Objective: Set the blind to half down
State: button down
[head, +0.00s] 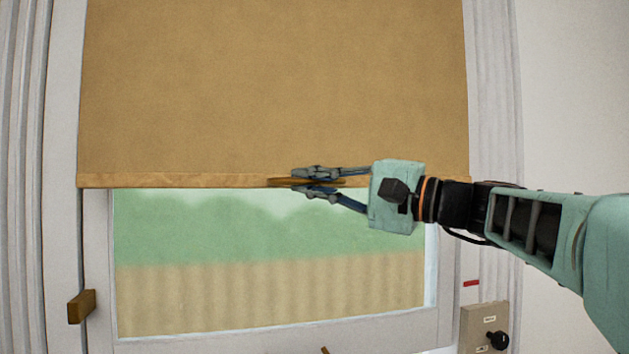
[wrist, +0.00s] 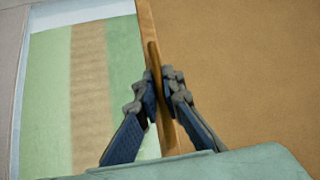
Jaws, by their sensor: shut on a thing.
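The tan blind (head: 270,85) hangs over the upper part of the window, and its top is out of view. Its wooden bottom bar (head: 170,180) lies level across the window, with bare glass (head: 250,265) below it. My gripper (head: 315,181) is shut on a thin wooden pull (head: 283,182) at the middle of the bar. In the wrist view my gripper (wrist: 158,90) has one finger on each side of the pull (wrist: 153,58). The blind also fills the right side of that view (wrist: 240,70). The fingers hide part of the pull.
A wooden block (head: 81,306) sticks out from the left window frame. A red mark (head: 471,283) is on the right frame, above a grey box (head: 485,328) with a black knob. Pleated white curtains or trim (head: 20,120) stand at both sides.

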notch_tip(320, 180, down, 24)
jog(key=b, duration=2.1)
jog(key=shift+f, duration=0.15)
jog(key=c, duration=2)
grip_release()
jog(key=shift+c, duration=0.2)
notch_tip(320, 180, up, 10)
jog(key=shift+d, duration=0.15)
